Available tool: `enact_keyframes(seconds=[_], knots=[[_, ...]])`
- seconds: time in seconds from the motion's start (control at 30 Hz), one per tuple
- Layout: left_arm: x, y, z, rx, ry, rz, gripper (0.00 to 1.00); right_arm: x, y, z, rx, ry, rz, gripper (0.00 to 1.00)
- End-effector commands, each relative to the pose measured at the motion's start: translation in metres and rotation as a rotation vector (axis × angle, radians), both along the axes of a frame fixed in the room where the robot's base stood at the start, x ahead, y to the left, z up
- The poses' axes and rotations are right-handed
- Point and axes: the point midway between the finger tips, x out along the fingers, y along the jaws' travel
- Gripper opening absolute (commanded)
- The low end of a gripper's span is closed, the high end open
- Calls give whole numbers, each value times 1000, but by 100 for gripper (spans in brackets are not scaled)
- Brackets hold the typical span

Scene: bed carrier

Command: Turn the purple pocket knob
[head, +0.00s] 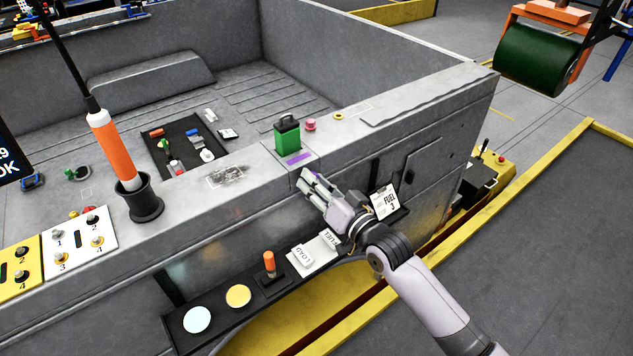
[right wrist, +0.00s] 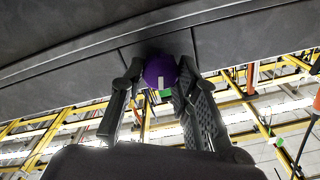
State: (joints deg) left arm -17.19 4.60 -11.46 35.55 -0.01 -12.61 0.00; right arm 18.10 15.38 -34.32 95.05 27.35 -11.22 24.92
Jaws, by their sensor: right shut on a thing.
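The purple pocket knob (right wrist: 158,68) shows in the right wrist view as a round purple piece with a pale mark, between the two fingers of my right gripper (right wrist: 160,88). The fingers are closed on it from both sides. In the head view my right gripper (head: 314,186) is at the side wall of the grey carrier (head: 240,205), just below a purple label (head: 298,158) on the top edge. The knob itself is hidden there by the fingers. My left gripper is not in view.
A green canister (head: 287,136) stands on the rim just behind my right gripper. Below is a dark shelf (head: 215,299) with cards, discs and an orange-topped peg (head: 269,262). An orange-handled rod (head: 113,148) stands left.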

Motion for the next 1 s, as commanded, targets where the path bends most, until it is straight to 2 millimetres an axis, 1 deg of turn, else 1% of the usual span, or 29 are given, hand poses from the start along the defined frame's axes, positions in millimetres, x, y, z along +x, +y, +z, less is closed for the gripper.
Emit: enact_keyframes(seconds=[0.3, 0.77, 0.8, 1.0], knots=[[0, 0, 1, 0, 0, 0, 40, 0, 0, -2, -82, -54, 0, 1], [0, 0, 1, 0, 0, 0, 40, -1, 0, -2, -91, -60, 1, 1], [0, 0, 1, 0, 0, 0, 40, -1, 0, -2, -91, -59, 1, 30], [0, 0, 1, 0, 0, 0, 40, 0, 0, -1, -89, -61, 1, 43]])
